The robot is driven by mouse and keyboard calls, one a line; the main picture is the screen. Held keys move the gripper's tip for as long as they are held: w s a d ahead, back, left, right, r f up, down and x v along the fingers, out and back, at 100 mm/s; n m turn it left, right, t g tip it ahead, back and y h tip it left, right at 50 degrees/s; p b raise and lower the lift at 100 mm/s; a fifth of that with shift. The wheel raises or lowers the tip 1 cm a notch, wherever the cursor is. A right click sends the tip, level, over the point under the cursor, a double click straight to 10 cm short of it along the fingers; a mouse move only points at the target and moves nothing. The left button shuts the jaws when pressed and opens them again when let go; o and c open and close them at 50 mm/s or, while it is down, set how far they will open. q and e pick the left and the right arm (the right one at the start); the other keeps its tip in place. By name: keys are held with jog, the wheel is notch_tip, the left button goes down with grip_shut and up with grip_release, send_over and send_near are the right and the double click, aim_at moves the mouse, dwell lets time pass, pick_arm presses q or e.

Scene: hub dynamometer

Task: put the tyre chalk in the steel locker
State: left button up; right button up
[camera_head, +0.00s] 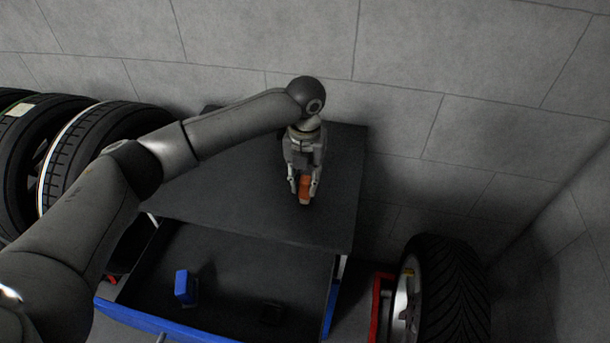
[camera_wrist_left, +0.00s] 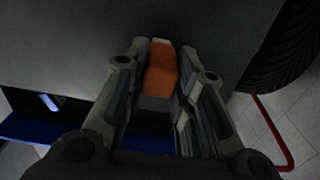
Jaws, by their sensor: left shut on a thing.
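My left gripper (camera_head: 303,186) is shut on an orange block (camera_head: 305,193), which may be the tyre chalk. The block also shows between the fingers in the left wrist view (camera_wrist_left: 161,72). The gripper points down over the dark top (camera_head: 230,192) of a cabinet, near its right side. I cannot tell whether the block touches that top. Below the top, an open drawer (camera_head: 235,262) with a blue front shows its dark inside. I cannot tell whether this cabinet is the steel locker. My right gripper is not in view.
Several tyres (camera_head: 88,150) stand at the left. Another tyre (camera_head: 450,295) stands at the right by a red frame (camera_head: 378,305). A grey block wall (camera_head: 440,60) closes the back.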

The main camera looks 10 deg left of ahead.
pick_arm(q)
jog(key=shift+f, duration=0.1)
jog(key=o, duration=1)
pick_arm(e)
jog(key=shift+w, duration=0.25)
pick_arm(q)
jog(key=shift+r, duration=0.6)
notch_tip(320, 180, up, 11)
jog(key=b, duration=0.2)
jog(key=shift+b, duration=0.3)
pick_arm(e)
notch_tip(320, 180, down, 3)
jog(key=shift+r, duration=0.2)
